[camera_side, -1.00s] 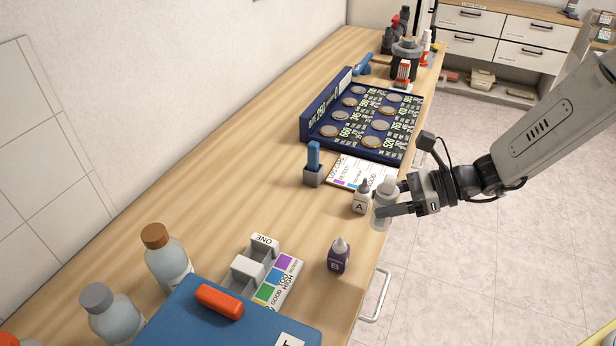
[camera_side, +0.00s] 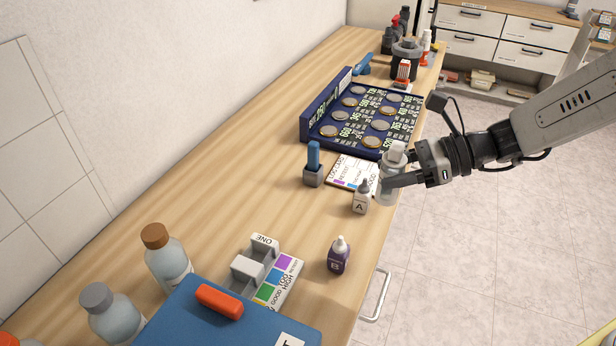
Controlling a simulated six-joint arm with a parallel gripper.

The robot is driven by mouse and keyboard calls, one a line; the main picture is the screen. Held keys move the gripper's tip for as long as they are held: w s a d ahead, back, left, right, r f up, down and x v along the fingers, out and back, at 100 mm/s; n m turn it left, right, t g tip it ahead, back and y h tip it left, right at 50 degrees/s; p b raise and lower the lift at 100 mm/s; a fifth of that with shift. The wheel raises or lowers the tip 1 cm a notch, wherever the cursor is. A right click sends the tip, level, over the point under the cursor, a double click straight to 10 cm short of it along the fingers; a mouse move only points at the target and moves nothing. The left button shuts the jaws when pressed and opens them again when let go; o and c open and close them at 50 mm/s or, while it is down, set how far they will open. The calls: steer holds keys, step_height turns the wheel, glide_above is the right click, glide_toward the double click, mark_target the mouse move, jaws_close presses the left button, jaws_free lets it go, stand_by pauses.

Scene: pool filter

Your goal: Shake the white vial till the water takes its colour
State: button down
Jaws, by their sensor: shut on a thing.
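The white-capped clear vial (camera_side: 389,189) is held upright between the fingers of my gripper (camera_side: 392,180), near the right edge of the bench. My gripper is shut on it. The contents look clear or pale; any tint is too small to tell. A white dropper bottle marked A (camera_side: 360,199) stands just left of the vial. A purple dropper bottle marked B (camera_side: 338,257) stands nearer the front of the bench.
A blue tray of discs (camera_side: 372,142) is behind. A grey block with a colour chart (camera_side: 272,284), blue case (camera_side: 190,315) and capped bottles (camera_side: 168,262) are in front.

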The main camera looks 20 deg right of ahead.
mark_target(403, 145)
steer(key=shift+r, duration=0.2)
steer(key=shift+r, duration=2.3)
steer(key=shift+f, duration=2.45)
step_height(403, 145, up, 5)
steer(key=shift+f, duration=0.1)
step_height(403, 145, down, 5)
steer(key=shift+r, duration=0.15)
steer(key=shift+w+d+r, duration=0.1)
